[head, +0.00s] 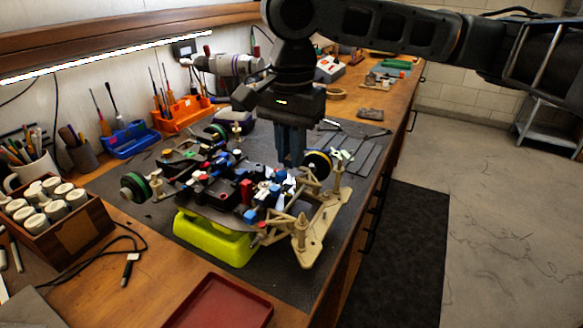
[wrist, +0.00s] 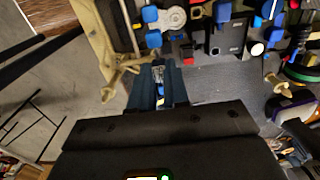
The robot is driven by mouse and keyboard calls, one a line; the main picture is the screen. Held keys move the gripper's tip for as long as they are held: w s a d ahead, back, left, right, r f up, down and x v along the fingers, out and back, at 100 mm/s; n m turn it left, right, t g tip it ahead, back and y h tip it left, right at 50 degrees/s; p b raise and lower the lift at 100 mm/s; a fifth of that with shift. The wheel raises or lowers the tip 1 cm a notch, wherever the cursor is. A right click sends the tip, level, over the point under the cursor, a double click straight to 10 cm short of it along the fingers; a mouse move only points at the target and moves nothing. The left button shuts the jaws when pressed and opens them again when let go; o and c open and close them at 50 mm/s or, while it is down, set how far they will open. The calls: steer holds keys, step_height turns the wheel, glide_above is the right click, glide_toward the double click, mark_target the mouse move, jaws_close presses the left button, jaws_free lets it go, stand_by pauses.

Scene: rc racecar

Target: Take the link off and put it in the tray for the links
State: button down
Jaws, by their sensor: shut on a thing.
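The racecar chassis (head: 225,190) sits on a yellow-green stand (head: 212,240), with tan suspension parts (head: 312,228) at its front right end. My gripper (head: 291,160) points down over the right side of the car. In the wrist view my gripper (wrist: 160,88) is shut on a small pale and blue piece (wrist: 158,74), which looks like the link. Most of that piece is hidden between the fingers, and I cannot tell whether it still touches the car. A dark red tray (head: 222,305) lies at the bench's front edge; it looks empty in the part shown.
Wheels (head: 134,187) lie around the car on the dark mat (head: 125,190). A wooden box of white-capped jars (head: 70,235) stands at the left, with a cable beside it. Blue and orange tool holders (head: 183,113) stand at the back. The bench's right edge drops to the floor.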

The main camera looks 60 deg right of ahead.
steer(key=shift+r+p, duration=1.8)
steer(key=shift+r, duration=0.05)
